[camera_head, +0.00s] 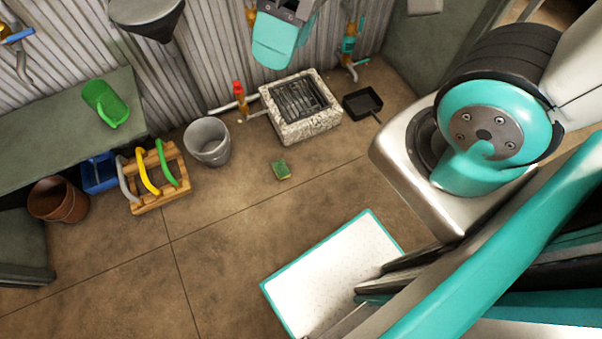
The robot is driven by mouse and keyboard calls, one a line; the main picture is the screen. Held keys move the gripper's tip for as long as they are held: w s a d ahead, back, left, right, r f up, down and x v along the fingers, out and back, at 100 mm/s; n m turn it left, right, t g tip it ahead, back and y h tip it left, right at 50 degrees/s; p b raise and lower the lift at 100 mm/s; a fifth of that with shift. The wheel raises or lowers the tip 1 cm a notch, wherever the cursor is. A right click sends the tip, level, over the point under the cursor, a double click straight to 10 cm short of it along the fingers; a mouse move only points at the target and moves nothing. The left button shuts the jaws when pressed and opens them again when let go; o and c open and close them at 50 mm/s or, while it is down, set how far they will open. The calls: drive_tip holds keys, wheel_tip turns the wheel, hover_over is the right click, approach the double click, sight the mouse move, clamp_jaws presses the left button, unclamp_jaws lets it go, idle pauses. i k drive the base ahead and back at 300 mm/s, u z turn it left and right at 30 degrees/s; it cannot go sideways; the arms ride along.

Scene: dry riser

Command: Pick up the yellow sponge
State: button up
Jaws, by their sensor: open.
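Nothing covers the sponge.
A grey bucket (208,143), a stone box with a dark grate (328,122) and a black pan (362,104) stand behind the sponge. A wooden rack (160,202) with coloured handles is at left. A green bench (60,140) is at far left. Floor around the sponge is clear.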

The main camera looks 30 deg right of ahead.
sight(282, 171)
drive_tip(key=z, duration=0.45)
drive_tip(key=k, duration=0.95)
drive_tip(key=u, duration=0.15)
drive_tip(key=i, duration=0.75)
drive_tip(key=u, duration=0.05)
drive_tip(key=k, duration=0.6)
drive_tip(key=u, duration=0.75)
drive_tip(key=i, duration=1.55)
drive_tip(key=z, duration=0.35)
